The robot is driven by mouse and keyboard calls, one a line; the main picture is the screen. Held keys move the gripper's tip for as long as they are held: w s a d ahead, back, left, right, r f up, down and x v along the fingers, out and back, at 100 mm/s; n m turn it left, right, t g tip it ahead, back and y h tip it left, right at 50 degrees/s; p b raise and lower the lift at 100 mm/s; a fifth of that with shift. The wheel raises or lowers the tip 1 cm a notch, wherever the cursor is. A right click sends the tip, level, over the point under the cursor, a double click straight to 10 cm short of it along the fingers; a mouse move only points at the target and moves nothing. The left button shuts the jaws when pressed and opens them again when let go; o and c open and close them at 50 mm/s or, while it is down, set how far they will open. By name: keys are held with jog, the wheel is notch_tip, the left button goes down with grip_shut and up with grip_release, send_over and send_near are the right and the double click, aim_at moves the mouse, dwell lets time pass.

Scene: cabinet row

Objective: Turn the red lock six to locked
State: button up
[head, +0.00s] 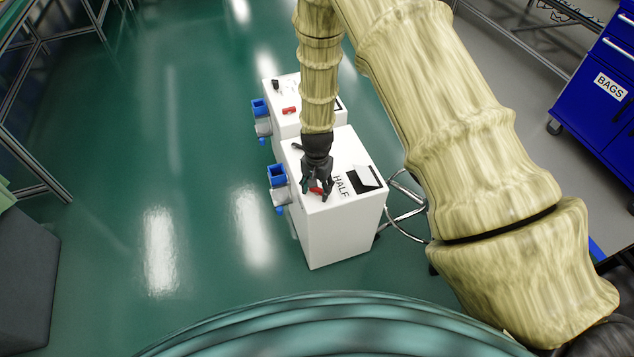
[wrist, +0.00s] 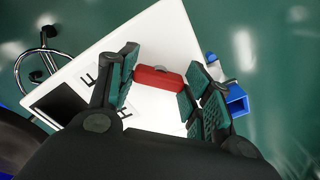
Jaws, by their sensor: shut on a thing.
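The red lock (head: 316,190) is a small red bar on the top of the nearer white cabinet (head: 335,235). It shows clearly in the wrist view as a red block (wrist: 158,78) lying between the finger pads. My gripper (head: 318,188) points down over the cabinet top, with its fingers around the red lock. In the wrist view my gripper (wrist: 160,86) has one green-padded finger at each end of the red block, shut on it. The fingers cover part of the lock in the head view. No number six can be read on it.
A second white cabinet (head: 285,92) stands behind, with its own red bar (head: 289,110). The nearer top has a "HALF" label (head: 340,186) and a dark opening (head: 361,182). A blue box (head: 277,173) sticks out at left. Green floor is clear to the left.

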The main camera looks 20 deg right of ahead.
aim_at(318, 189)
jog(key=n+p, duration=0.2)
jog(key=n, duration=0.2)
jog(key=shift+d+r, duration=0.1)
jog(key=n+p, duration=0.1)
jog(key=n, duration=0.3)
jog(key=shift+d+n+p, duration=0.1)
jog(key=shift+n+p, duration=0.2)
jog(key=shift+n, duration=0.3)
jog(key=o, duration=1)
notch_tip(318, 189, up, 12)
jog(key=shift+f, duration=0.1)
jog(key=shift+s, duration=0.1)
dwell(0.5)
